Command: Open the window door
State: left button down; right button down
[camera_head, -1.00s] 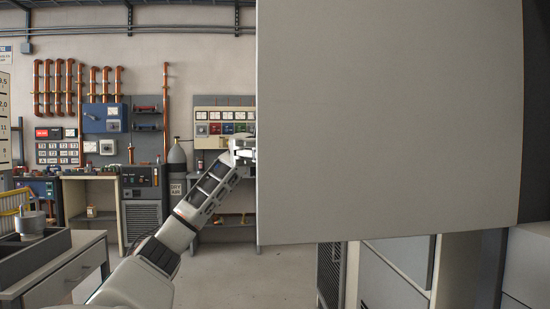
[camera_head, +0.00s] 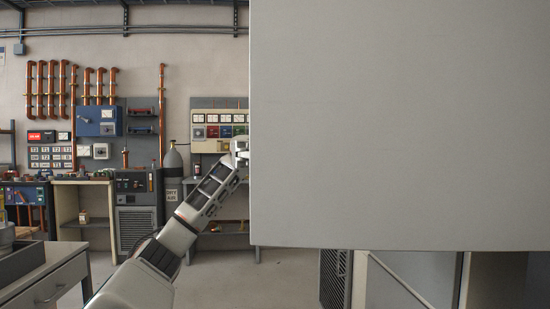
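A large flat grey door panel (camera_head: 400,125) fills the right half of the head view and stands close to me. No window shows on the face turned to me. My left arm comes in from the lower left, and my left gripper (camera_head: 240,152) is at the panel's left edge, about mid-height. Its fingertips are partly hidden at or behind that edge, so I cannot tell whether they grip it. My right gripper is not in view.
Grey cabinet fronts (camera_head: 410,280) and a dark mesh panel (camera_head: 335,277) show below the door. A grey drawer bench (camera_head: 50,280) stands at the lower left. A gas cylinder (camera_head: 173,172) and workbenches line the back wall. The floor between is clear.

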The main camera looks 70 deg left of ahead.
pick_arm(q)
jog(key=shift+w+a, duration=0.15)
jog(key=shift+a, duration=0.1)
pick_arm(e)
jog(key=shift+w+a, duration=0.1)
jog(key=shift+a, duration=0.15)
pick_arm(q)
jog(key=c, duration=2.2)
grip_release()
jog(key=shift+a, duration=0.1)
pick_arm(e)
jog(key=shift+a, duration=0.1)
pick_arm(q)
jog(key=shift+a, duration=0.1)
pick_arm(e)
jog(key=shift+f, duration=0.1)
pick_arm(q)
jog(key=a, duration=0.7)
jog(key=shift+w+a, duration=0.1)
jog(key=shift+w, duration=0.05)
